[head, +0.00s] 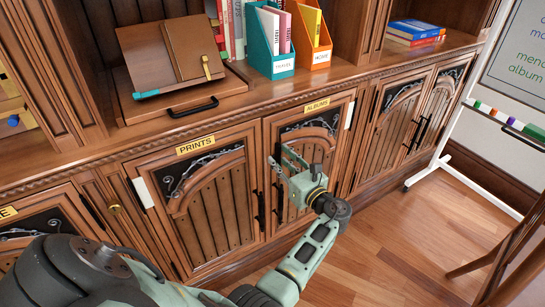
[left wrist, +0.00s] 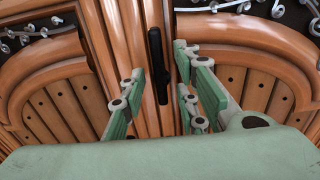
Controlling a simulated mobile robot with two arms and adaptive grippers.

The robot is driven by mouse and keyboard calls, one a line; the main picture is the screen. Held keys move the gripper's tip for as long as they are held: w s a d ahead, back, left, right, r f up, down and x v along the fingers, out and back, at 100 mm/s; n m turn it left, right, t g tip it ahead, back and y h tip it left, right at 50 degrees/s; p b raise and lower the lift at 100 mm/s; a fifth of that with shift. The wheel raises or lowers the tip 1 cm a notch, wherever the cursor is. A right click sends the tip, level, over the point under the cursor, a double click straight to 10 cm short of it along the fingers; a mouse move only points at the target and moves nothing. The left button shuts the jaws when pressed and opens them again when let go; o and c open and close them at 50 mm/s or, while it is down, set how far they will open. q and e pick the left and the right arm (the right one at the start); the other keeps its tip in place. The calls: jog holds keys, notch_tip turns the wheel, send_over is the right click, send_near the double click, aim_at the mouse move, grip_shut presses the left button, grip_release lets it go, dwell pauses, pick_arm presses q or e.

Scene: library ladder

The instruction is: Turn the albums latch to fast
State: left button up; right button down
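The wooden albums door (head: 327,147) carries a brass ALBUMS plate (head: 317,105) at its top. A white strip (head: 349,115) shows at its upper right edge; I cannot tell whether this is the latch. My left gripper (head: 281,158) is in front of this door's left edge, near the seam with the prints door (head: 212,205). In the left wrist view its green fingers (left wrist: 160,72) are apart, with an upright black handle (left wrist: 158,65) seen between them. I cannot tell whether they touch it. The gripper hides part of the door edge. My right gripper is not in view.
A counter (head: 240,109) above the doors holds a book stand (head: 140,52), a teal file box (head: 283,65) and an orange file box (head: 319,57). A whiteboard stand (head: 450,130) and a wooden chair (head: 515,245) stand at the right. Floor between is clear.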

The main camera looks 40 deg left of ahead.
pick_arm(q)
jog(key=shift+a, duration=0.1)
jog(key=shift+r, duration=0.1)
jog(key=shift+c, duration=0.2)
grip_shut()
